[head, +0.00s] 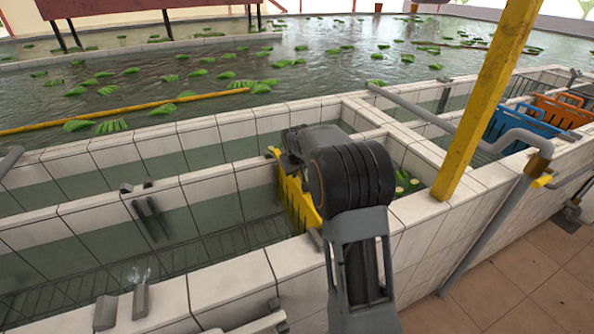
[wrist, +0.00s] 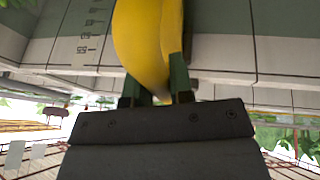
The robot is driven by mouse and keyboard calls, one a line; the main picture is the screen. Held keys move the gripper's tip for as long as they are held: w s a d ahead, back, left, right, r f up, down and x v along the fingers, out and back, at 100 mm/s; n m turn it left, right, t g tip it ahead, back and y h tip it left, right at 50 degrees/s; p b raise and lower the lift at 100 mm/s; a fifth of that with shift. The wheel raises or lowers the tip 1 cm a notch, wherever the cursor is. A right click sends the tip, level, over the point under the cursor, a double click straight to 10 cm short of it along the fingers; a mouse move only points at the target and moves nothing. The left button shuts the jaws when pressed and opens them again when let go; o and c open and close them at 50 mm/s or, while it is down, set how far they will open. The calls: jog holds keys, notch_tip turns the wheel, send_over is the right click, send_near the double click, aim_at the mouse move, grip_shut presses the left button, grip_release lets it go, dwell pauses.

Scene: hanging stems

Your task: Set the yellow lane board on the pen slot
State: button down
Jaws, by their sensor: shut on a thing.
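The yellow lane board (head: 298,203) stands on edge inside the tiled tank, partly hidden behind my arm. My gripper (wrist: 156,88) is shut on the yellow board (wrist: 145,42), which fills the upper middle of the wrist view between the two dark green fingers. In the head view my wrist hides the grip. The pen slot is not clearly marked. Paired dark guide brackets (head: 150,216) sit on a partition wall left of the board, and paired grey brackets (head: 122,303) stand on the near wall. I cannot tell which pair is the slot, or whether the board touches a wall.
Tiled walls (head: 222,186) divide the water channels around the board. A yellow post (head: 487,95) and grey pipes (head: 415,118) stand to the right. Green fruit floats in the pool behind.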

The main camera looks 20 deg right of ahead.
jog(key=c, duration=0.8)
grip_release()
jog(key=shift+f, duration=0.1)
jog(key=o, duration=0.8)
jog(key=p+v, duration=0.4)
jog(key=v, duration=0.6)
dwell(0.4)
jog(key=s+a+y, duration=0.1)
jog(key=s+a, duration=0.4)
jog(key=s, duration=0.8)
jog(key=s+a+y, duration=0.1)
jog(key=s+a, duration=0.4)
jog(key=s, duration=0.7)
jog(key=shift+s+r+g, duration=0.3)
jog(key=shift+s+r, duration=0.1)
